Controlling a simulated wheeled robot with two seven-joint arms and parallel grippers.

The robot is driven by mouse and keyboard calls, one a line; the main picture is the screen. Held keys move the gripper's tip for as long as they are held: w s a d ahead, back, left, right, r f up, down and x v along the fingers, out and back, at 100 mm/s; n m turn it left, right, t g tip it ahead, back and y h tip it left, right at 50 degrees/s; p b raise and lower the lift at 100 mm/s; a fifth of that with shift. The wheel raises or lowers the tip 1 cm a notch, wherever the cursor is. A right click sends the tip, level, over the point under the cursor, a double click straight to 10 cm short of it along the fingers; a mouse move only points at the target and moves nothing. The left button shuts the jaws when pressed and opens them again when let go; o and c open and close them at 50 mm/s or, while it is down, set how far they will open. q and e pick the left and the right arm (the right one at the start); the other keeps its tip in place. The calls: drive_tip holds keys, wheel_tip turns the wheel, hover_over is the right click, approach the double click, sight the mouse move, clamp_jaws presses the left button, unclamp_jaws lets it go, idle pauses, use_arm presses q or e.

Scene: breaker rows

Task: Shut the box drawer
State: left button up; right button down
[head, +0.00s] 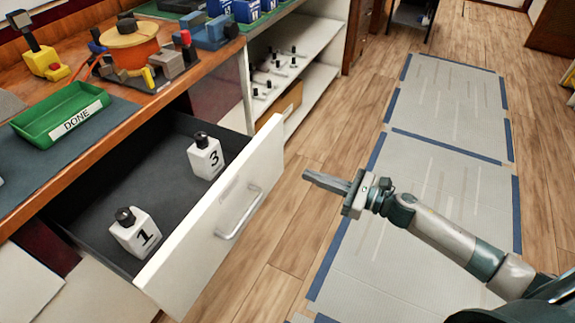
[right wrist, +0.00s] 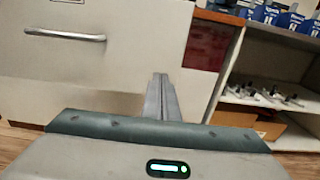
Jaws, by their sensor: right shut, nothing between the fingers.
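The box drawer (head: 215,222) stands pulled out from under the wooden bench, with a white front and a metal bar handle (head: 240,213). Two white blocks with black knobs, marked 1 (head: 134,231) and 3 (head: 206,157), stand inside it. My right gripper (head: 310,176) is shut and empty, to the right of the drawer front and apart from it. In the right wrist view the shut fingers (right wrist: 162,98) point toward the cabinet, right of the drawer handle (right wrist: 65,34). My left gripper is not in view.
A green tray labelled DONE (head: 62,112) and an orange spool device (head: 130,45) stand on the bench (head: 190,77). Open white shelves (head: 318,80) with small black-knobbed parts lie beyond the drawer. Grey floor mats edged with blue tape (head: 430,175) lie right; the floor there is clear.

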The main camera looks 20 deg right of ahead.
sight(276, 163)
drive_tip(key=p+x, duration=0.1)
drive_tip(key=x, duration=0.5)
drive_tip(key=shift+w+a, duration=0.2)
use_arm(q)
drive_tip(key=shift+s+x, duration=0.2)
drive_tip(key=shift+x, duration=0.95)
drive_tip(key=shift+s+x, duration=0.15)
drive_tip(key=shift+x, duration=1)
use_arm(e)
drive_tip(key=shift+x, duration=0.8)
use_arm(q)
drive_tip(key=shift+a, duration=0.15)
